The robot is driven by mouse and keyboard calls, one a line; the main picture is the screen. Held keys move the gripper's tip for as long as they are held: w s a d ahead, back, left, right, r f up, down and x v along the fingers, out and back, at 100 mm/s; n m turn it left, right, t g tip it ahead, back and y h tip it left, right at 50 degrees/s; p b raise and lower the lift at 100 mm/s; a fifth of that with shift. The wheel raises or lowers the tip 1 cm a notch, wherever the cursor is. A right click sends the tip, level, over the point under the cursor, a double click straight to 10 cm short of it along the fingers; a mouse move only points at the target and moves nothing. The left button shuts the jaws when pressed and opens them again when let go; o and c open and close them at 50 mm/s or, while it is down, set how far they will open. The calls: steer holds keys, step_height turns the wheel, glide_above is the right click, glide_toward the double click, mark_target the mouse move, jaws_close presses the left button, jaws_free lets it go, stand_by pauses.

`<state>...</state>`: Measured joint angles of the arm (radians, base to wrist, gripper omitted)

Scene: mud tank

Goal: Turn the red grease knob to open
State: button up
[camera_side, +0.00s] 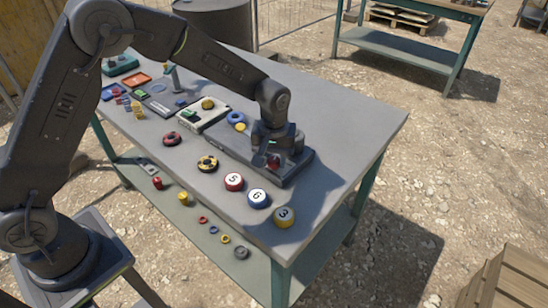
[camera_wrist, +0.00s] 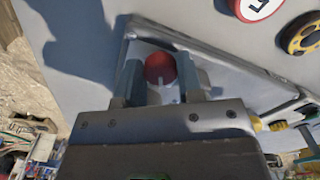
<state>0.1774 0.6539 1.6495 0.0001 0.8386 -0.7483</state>
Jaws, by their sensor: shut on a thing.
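The red grease knob (camera_side: 273,162) sits on the right end of a dark grey panel (camera_side: 300,172) on the table. In the wrist view the red knob (camera_wrist: 160,68) shows a pale mark on its lower part. My gripper (camera_side: 268,158) is over the panel's right end. In the wrist view its two fingers (camera_wrist: 159,78) stand on either side of the knob, shut on it.
The table's right corner is clear.

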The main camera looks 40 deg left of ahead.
steer(key=m, duration=1)
steer(key=shift+a+m, duration=0.1)
steer(key=shift+m, duration=0.3)
stand_by(0.3)
steer(key=o, duration=0.9)
